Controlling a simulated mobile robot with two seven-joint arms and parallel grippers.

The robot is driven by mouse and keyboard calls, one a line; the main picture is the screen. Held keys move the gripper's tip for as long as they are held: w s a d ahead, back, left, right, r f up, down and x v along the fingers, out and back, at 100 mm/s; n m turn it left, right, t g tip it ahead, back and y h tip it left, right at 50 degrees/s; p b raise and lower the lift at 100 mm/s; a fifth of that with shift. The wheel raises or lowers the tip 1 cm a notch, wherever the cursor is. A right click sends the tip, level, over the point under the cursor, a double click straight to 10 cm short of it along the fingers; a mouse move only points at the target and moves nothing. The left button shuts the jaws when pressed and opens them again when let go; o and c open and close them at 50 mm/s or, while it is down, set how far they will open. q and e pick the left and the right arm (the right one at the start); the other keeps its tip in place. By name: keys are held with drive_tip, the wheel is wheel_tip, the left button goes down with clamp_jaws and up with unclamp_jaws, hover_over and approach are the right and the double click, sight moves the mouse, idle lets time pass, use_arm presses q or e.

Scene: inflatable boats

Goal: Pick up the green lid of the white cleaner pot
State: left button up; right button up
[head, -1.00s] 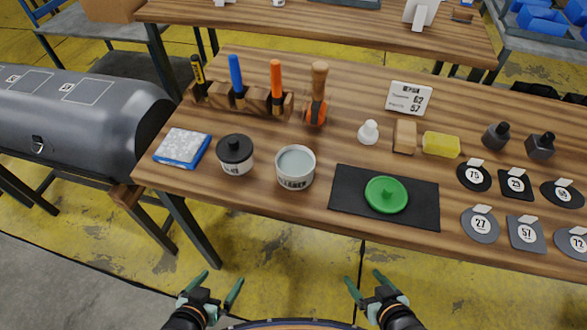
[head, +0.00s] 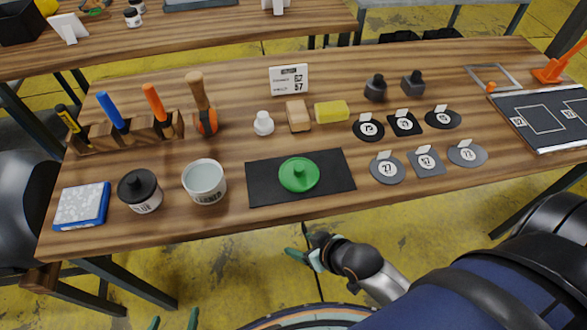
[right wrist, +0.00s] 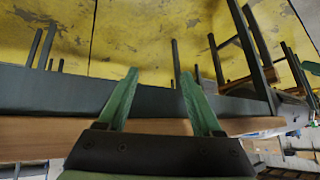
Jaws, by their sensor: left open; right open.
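The green lid (head: 298,174) lies knob up on a black mat (head: 262,190) near the front of the workbench. The white cleaner pot (head: 204,184) stands open to the left of the mat. My right gripper (head: 302,244) is just off the bench's front edge, below the mat in the head view, empty. In the right wrist view its two green fingers (right wrist: 158,78) are spread apart with nothing between them; neither lid nor pot shows there. My left gripper (head: 174,321) is open at the bottom edge of the head view, mostly cut off.
A black-lidded glue pot (head: 139,191) and a blue-edged pad (head: 82,206) stand left of the cleaner pot. Behind are a wooden tool rack (head: 130,132), a white bottle (head: 263,123) and a yellow sponge (head: 332,111). Labelled discs (head: 387,168) lie right of the mat.

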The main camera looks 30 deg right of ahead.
wheel_tip(320, 180, up, 11)
drive_tip(key=a+g+p, duration=0.2)
drive_tip(key=g, duration=0.2)
drive_tip(key=m+g+h, duration=0.3)
drive_tip(key=m+g, duration=0.1)
drive_tip(key=m, duration=0.1)
approach(299, 167)
drive_tip(key=f+b, duration=0.1)
drive_tip(key=f, duration=0.7)
drive_tip(key=shift+s+d+f+b, duration=0.15)
drive_tip(key=shift+s+f+b, duration=0.05)
drive_tip(key=shift+f+b, duration=0.2)
drive_tip(key=shift+r, duration=0.1)
drive_tip(key=shift+c, duration=0.4)
clamp_jaws()
